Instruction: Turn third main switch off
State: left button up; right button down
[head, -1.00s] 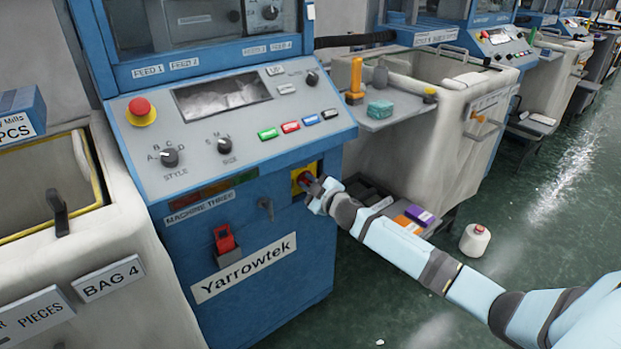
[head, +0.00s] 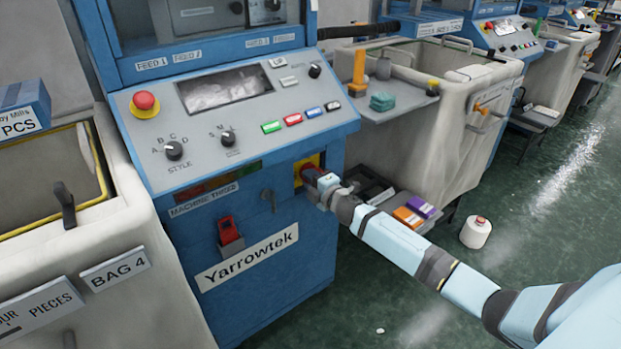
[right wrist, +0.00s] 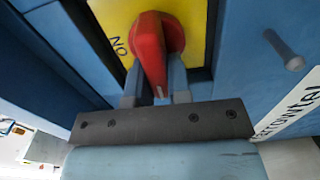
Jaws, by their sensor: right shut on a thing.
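The main switch is a red rotary handle (right wrist: 152,50) on a yellow plate (right wrist: 196,14), low on the right of the blue front marked "MACHINE THREE". In the head view the yellow plate (head: 298,181) shows at the end of my right arm. My right gripper (head: 313,178) hides most of the handle there. In the right wrist view my right gripper (right wrist: 155,88) has a finger on each side of the handle and is shut on it. The letters "No" show on the plate beside the handle. My left gripper is not in view.
A red mushroom button (head: 145,101) is on the panel above.

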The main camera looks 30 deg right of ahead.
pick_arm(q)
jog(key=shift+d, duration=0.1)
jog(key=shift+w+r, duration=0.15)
pick_arm(e)
jog(key=shift+n, duration=0.3)
jog(key=c, duration=1.1)
grip_release()
jog(key=shift+o, duration=0.2)
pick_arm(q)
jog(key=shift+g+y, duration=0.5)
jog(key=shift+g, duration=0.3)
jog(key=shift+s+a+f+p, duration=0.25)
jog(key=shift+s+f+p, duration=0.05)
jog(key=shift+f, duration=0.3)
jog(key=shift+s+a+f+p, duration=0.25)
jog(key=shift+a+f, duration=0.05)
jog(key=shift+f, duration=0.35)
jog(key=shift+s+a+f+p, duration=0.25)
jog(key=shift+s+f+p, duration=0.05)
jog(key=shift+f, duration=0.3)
pick_arm(e)
jog(key=s+d, duration=0.1)
jog(key=s, duration=1.2)
jog(key=shift+s, duration=0.4)
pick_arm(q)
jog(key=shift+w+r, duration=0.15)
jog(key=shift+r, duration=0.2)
